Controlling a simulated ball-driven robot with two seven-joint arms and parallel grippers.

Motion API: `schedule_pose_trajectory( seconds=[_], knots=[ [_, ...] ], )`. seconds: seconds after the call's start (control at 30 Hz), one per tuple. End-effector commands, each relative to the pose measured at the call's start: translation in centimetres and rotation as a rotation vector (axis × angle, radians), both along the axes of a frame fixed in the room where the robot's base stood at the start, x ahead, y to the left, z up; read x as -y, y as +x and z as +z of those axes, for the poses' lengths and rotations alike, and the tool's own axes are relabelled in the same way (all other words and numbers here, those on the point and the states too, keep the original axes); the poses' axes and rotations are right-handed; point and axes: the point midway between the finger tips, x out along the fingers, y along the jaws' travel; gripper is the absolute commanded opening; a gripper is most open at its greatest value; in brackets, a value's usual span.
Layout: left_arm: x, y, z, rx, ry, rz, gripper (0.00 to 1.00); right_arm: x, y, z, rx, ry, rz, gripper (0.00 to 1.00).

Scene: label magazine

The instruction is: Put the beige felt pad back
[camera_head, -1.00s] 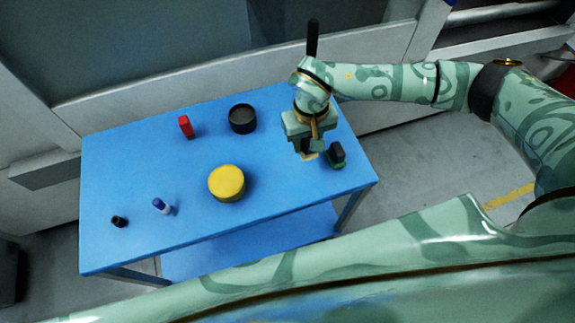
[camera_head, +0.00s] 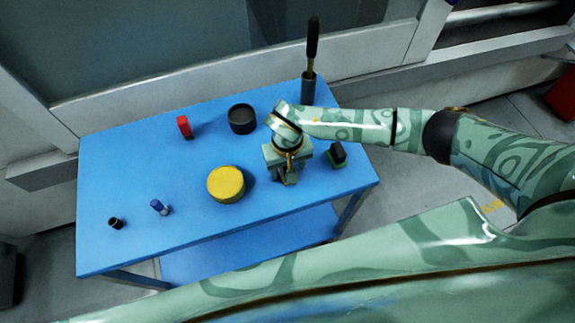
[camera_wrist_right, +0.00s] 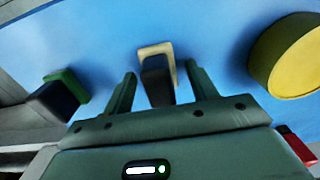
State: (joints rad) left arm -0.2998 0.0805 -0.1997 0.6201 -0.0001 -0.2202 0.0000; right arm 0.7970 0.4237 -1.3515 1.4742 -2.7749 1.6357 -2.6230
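The beige felt pad (camera_wrist_right: 166,48) shows in the right wrist view as a beige layer with a dark block (camera_wrist_right: 157,82) against it. It lies between and just beyond the fingers of my right gripper (camera_wrist_right: 163,84), with blue gaps on both sides. My right gripper is open. In the head view the right gripper (camera_head: 286,180) is low over the blue table, between the yellow round pad and the green-and-black block, and hides the beige pad. My left gripper is not in view.
On the blue table (camera_head: 130,195) are a yellow round pad (camera_head: 226,184), a green-and-black block (camera_head: 337,155), a black round container (camera_head: 241,118), a red block (camera_head: 184,127), a blue-and-white bottle (camera_head: 159,207), a small black cylinder (camera_head: 116,223) and a dark-handled tool (camera_head: 312,40) standing in a holder.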

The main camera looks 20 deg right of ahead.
Motion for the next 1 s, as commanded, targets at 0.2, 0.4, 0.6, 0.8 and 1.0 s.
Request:
schedule_pose_trajectory(
  seconds=[0.2, 0.4, 0.6, 0.8, 1.0],
  knots=[
    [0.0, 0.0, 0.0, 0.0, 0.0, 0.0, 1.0, 0.0, 0.0, 0.1, 0.0, 0.0, 0.0, 0.57],
    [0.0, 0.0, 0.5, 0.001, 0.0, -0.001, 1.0, 0.1, 0.2, 2.4, 0.004, 0.0, 0.001, 0.57],
    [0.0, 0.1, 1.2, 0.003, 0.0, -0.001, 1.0, 0.0, 0.2, 7.2, 0.006, 0.0, 0.002, 0.57],
    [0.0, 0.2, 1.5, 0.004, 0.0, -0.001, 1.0, 0.0, 0.1, 10.8, 0.004, 0.0, 0.001, 0.57],
    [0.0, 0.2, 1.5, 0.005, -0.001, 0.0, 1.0, 0.0, 0.0, 12.0, -0.001, -0.001, -0.001, 0.57]
  ],
)
